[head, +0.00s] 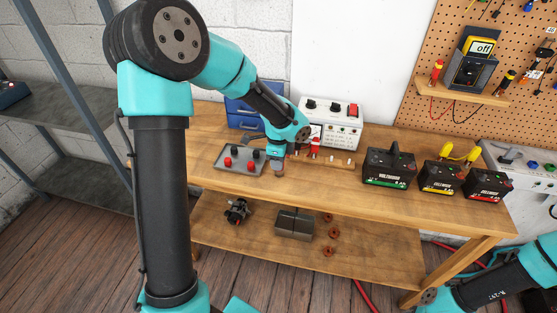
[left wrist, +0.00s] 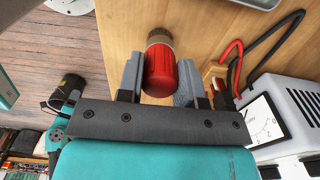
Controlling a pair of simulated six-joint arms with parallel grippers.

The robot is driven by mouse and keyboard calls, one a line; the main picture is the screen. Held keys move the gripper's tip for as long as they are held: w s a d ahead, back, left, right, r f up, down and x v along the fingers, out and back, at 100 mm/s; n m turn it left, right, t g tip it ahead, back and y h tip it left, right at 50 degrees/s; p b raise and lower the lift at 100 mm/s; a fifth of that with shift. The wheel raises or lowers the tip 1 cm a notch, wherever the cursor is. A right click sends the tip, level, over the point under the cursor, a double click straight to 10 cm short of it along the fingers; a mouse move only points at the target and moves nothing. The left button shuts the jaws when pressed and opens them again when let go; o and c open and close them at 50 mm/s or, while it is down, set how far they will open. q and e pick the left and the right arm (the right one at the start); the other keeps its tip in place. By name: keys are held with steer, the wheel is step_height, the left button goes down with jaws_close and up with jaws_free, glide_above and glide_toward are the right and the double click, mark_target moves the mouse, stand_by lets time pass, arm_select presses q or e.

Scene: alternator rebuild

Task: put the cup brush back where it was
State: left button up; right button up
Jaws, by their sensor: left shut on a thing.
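The cup brush has a red handle (left wrist: 160,72) and a brown-grey end (left wrist: 159,37) in the left wrist view. My left gripper (left wrist: 160,75) is shut on the red handle, one finger on each side. In the head view my left gripper (head: 277,155) is over the front part of the workbench, and the brush's grey-brown end (head: 279,170) hangs below it. The gripper covers most of the handle there. A wooden rack (head: 335,162) with light pegs lies just right of the gripper. My right gripper is not in view; only part of that arm shows at lower right.
A white tester (head: 340,125) and blue case (head: 243,112) stand behind. Black batteries (head: 389,170) stand to the right. Cables (left wrist: 262,60) lie near the gripper.

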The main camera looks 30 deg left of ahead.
arm_select(q)
steer(key=shift+f, duration=0.15)
steer(key=o, duration=0.8)
steer(key=shift+o, duration=0.2)
step_height(320, 180, up, 12)
steer(key=shift+r, duration=0.2)
